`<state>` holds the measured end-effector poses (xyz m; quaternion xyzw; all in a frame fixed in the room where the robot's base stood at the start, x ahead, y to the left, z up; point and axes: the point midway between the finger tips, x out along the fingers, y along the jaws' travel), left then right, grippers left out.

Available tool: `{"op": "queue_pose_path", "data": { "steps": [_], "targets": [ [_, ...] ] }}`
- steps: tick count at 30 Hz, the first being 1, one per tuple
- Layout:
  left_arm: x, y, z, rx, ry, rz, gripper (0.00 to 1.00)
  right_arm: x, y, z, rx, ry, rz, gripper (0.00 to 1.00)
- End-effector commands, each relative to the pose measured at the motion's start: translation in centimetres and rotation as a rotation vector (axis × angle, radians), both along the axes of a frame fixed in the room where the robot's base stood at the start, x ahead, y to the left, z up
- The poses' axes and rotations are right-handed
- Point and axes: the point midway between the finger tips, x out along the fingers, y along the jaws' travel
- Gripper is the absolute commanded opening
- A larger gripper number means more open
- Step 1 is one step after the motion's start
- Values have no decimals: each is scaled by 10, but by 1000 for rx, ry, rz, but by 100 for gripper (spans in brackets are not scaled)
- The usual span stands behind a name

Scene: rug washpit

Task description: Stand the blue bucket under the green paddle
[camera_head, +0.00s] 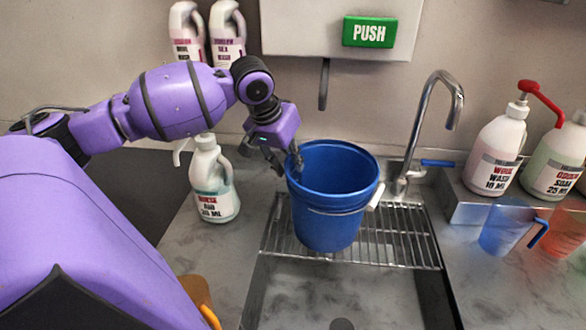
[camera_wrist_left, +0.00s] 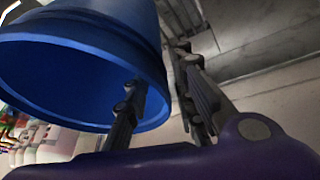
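The blue bucket (camera_head: 332,225) is upright over the wire rack across the sink; I cannot tell for sure that its base touches the bars. Its white handle grip hangs at the right. The green paddle (camera_head: 370,32), marked PUSH, is on a pale wall box above and behind it. A dark spout hangs from the box over the bucket's back rim. My left gripper (camera_head: 286,158) is at the bucket's left rim. In the left wrist view, my left gripper (camera_wrist_left: 160,95) has its fingers apart, one inside the bucket (camera_wrist_left: 60,75) and one outside. My right gripper is out of view.
The wire rack (camera_head: 400,238) spans the sink (camera_head: 300,300). A chrome tap (camera_head: 420,120) stands right of the bucket. A white-green jug (camera_head: 212,185) is at the left. Pump bottles (camera_head: 495,155) and blue and orange measuring jugs (camera_head: 505,230) are at the right.

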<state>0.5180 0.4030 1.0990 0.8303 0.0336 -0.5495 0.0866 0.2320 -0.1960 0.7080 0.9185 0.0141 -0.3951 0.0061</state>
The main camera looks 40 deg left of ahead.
Motion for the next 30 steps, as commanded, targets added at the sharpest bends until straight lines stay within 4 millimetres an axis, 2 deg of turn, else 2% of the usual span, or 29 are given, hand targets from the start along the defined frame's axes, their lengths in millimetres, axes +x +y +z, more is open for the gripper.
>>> {"op": "queue_pose_path", "data": {
  "steps": [1, 3, 10, 19, 29, 30],
  "targets": [
    [-5, 2, 16, 3, -7, 1, 23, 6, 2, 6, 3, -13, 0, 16],
    [-11, 2, 31, 3, -8, 1, 23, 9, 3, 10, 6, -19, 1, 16],
    [-26, 3, 64, 2, -4, 1, 23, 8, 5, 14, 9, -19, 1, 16],
    [-31, 3, 71, 0, 1, 0, 23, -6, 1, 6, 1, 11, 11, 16],
    [-30, 3, 71, 0, 1, 0, 23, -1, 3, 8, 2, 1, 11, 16],
    [-31, 3, 71, 0, 1, 0, 21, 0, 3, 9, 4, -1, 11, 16]
  ]
}}
